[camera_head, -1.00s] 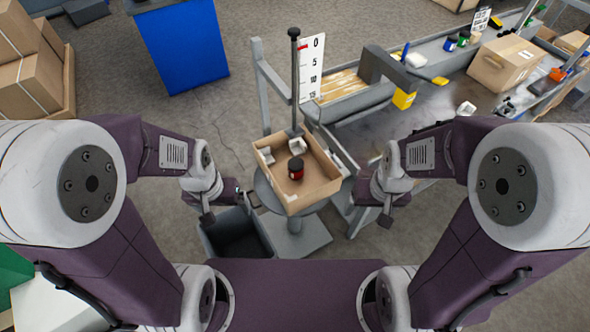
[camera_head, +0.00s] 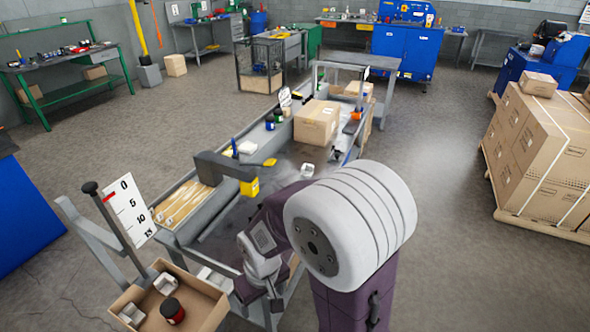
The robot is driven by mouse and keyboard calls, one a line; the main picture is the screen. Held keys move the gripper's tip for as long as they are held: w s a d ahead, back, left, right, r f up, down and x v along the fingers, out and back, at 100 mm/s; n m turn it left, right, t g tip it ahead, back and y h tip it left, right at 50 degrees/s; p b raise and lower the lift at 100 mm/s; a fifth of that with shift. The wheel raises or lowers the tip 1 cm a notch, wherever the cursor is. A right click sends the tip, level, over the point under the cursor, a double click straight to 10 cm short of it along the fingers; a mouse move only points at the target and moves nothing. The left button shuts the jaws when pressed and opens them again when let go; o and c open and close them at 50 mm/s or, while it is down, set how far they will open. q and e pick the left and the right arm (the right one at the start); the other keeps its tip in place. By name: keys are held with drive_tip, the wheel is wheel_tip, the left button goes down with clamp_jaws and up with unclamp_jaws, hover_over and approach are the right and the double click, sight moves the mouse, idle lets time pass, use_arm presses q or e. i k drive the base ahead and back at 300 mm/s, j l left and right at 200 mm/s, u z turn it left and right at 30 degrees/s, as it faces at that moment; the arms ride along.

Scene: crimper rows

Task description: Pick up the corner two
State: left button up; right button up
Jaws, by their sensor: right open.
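Several small white and grey pieces could be the corners; I cannot tell which is corner two. One white piece (camera_head: 165,283) and another (camera_head: 131,314) are in the open cardboard box (camera_head: 206,310) at lower left. My right gripper (camera_head: 259,294) is low at the bench's near end, right of the box. It is open, apart from those pieces, and its fingertips are small and partly hidden. My left gripper is out of view.
A red jar with a dark lid (camera_head: 172,311) stands in the box. The post with the number board (camera_head: 130,210) rises behind it. The bench also holds a large carton (camera_head: 317,122) and a yellow container (camera_head: 250,187). Stacked cartons (camera_head: 540,150) stand far right; floor between is clear.

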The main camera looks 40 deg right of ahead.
sight(307, 171)
drive_tip(key=i+l+u, duration=0.2)
drive_tip(key=l, duration=0.5)
drive_tip(key=i+l+u, duration=0.15)
drive_tip(key=l, duration=0.55)
drive_tip(key=i+l+u, duration=0.2)
drive_tip(key=l, duration=0.55)
drive_tip(key=l+u, duration=0.15)
drive_tip(key=l, duration=0.55)
drive_tip(key=l+u, duration=0.2)
drive_tip(key=l, duration=0.55)
drive_tip(key=k+l+u, duration=0.2)
drive_tip(key=l, duration=0.55)
drive_tip(key=l+u, duration=0.15)
drive_tip(key=l, duration=0.6)
drive_tip(key=k+l+u, duration=0.2)
drive_tip(key=l, duration=0.55)
drive_tip(key=i, duration=0.1)
